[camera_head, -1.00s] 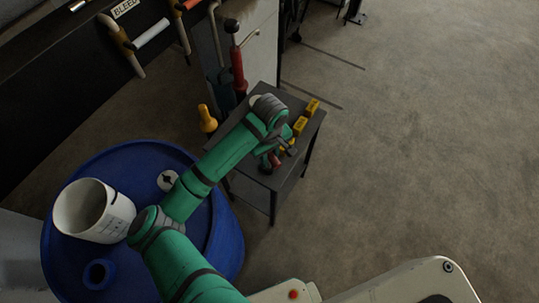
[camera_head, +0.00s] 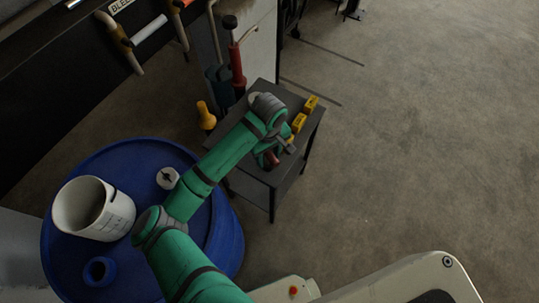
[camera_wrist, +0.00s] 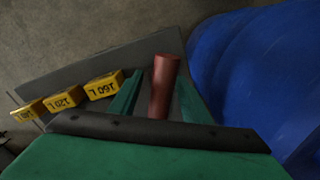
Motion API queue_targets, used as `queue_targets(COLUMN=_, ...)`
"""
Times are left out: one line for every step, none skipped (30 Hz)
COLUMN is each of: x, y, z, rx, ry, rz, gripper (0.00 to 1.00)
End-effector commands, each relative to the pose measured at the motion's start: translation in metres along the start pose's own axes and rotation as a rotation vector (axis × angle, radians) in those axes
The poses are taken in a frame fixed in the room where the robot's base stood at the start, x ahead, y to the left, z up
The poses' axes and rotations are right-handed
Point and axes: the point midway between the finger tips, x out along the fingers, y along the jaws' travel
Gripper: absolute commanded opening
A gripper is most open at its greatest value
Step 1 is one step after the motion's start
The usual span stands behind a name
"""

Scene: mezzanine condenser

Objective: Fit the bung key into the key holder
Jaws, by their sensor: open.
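A reddish-brown cylinder (camera_wrist: 164,85), perhaps the bung key's handle, stands up from the small grey table in the wrist view. My gripper (camera_wrist: 158,92) is open, with its green fingers on either side of the cylinder. I cannot tell whether they touch it. In the head view my gripper (camera_head: 285,150) is low over the table, and a bit of red (camera_head: 271,159) shows beside it. The rest of that object is hidden by my arm. I cannot make out the key holder with certainty.
Several yellow blocks (camera_head: 299,122) with volume labels line the grey table (camera_head: 285,176); one reads 160 L (camera_wrist: 104,86). Floor at right is clear.

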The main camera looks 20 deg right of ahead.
Motion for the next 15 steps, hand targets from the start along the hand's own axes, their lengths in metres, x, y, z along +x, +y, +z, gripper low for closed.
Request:
queue_targets(x=-0.001, y=0.0, z=0.0, rx=-0.001, ry=0.0, rz=0.001, gripper=0.43)
queue_targets(x=-0.003, y=0.0, z=0.0, rx=-0.001, ry=0.0, rz=0.001, gripper=0.43)
queue_targets(x=-0.005, y=0.0, z=0.0, rx=-0.001, ry=0.0, rz=0.001, gripper=0.43)
queue_targets(x=-0.008, y=0.001, z=0.0, rx=0.0, ry=0.0, rz=0.001, gripper=0.43)
queue_targets(x=-0.011, y=0.001, z=0.0, rx=0.001, ry=0.0, rz=0.001, gripper=0.43)
queue_targets(x=-0.017, y=0.002, z=0.0, rx=0.002, ry=0.001, rz=0.002, gripper=0.43)
queue_targets(x=-0.022, y=0.002, z=0.0, rx=0.003, ry=0.001, rz=0.002, gripper=0.43)
queue_targets(x=-0.027, y=0.002, z=0.001, rx=0.004, ry=0.002, rz=0.002, gripper=0.43)
queue_targets(x=-0.035, y=0.003, z=0.001, rx=0.005, ry=0.002, rz=0.003, gripper=0.43)
queue_targets(x=-0.041, y=0.004, z=0.001, rx=0.007, ry=0.001, rz=0.002, gripper=0.43)
queue_targets(x=-0.047, y=0.004, z=0.001, rx=0.007, ry=0.001, rz=0.003, gripper=0.43)
queue_targets(x=-0.056, y=0.004, z=0.001, rx=0.008, ry=0.002, rz=0.003, gripper=0.43)
queue_targets(x=-0.062, y=0.004, z=0.0, rx=0.009, ry=0.004, rz=0.001, gripper=0.43)
queue_targets(x=-0.067, y=0.004, z=0.0, rx=0.01, ry=0.004, rz=0.0, gripper=0.43)
queue_targets(x=-0.074, y=0.004, z=0.0, rx=0.01, ry=0.005, rz=-0.001, gripper=0.43)
